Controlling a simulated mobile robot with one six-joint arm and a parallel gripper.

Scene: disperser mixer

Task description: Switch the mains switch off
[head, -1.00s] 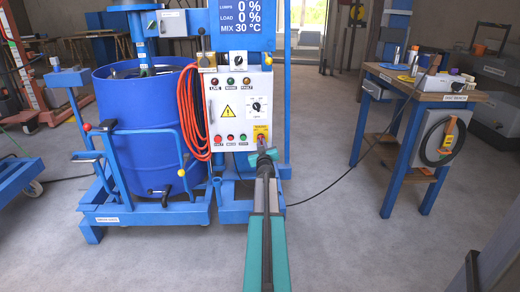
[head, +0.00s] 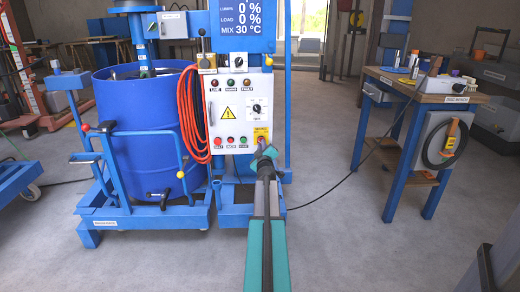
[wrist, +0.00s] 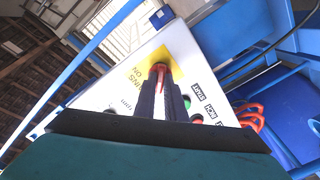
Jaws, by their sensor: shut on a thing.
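The mains switch has a red handle (wrist: 161,70) on a yellow plate (wrist: 181,47), seen in the wrist view. In the head view the yellow plate (head: 261,132) sits at the lower right corner of the white control panel (head: 222,112). My gripper (wrist: 161,80) reaches the plate and is shut on the red handle, its dark fingers on either side. In the head view my gripper (head: 262,143) covers most of the handle. The plate's lettering shows "ON"; the handle's exact position is hard to tell.
Red, black and green buttons (head: 231,140) sit left of the switch. An orange hose (head: 188,110) hangs at the panel's left side, beside a blue drum (head: 140,130). A workbench (head: 440,95) stands at right. The floor between is clear except for a cable.

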